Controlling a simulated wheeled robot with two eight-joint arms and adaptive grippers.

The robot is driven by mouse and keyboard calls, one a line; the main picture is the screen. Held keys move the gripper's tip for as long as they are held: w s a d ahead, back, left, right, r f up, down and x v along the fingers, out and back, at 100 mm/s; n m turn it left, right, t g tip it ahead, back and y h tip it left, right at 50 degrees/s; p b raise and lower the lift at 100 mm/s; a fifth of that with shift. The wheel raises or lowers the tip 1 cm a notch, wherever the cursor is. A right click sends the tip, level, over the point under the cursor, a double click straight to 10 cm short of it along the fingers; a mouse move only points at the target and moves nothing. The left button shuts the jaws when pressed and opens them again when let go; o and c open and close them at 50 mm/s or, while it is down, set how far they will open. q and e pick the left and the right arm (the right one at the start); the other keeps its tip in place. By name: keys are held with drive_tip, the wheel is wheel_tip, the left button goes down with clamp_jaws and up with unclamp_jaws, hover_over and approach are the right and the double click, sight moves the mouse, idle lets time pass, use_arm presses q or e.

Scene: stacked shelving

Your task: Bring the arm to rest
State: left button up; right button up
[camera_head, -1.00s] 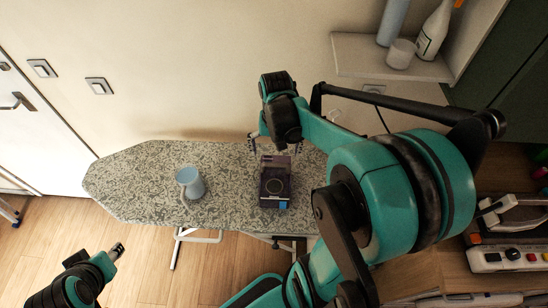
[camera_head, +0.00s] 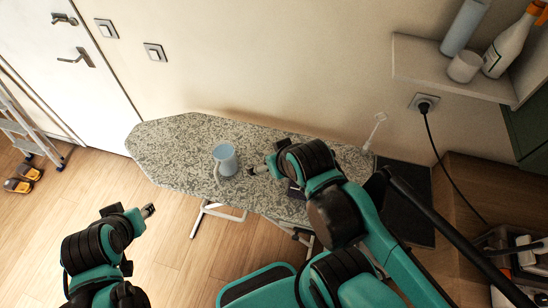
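My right arm reaches in from the lower right over the patterned ironing board. Its gripper (camera_head: 255,171) is just right of the light blue mug (camera_head: 225,159), with a small gap in the picture. Only a little of its fingers shows, so I cannot tell whether it is open or shut. A dark box (camera_head: 295,191) on the board is mostly hidden behind my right arm. My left gripper (camera_head: 148,210) is over the wooden floor at the lower left, away from the board. Its fingertips are too small to read, and I see nothing held there.
A wall shelf (camera_head: 440,68) at upper right holds a spray bottle (camera_head: 508,45), a white cup (camera_head: 464,67) and a blue cylinder (camera_head: 465,27). A cord hangs from a wall socket (camera_head: 424,104).

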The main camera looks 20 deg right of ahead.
wheel_tip(320, 180, down, 16)
drive_tip(key=b, duration=1.5)
drive_tip(key=shift+r, duration=0.25)
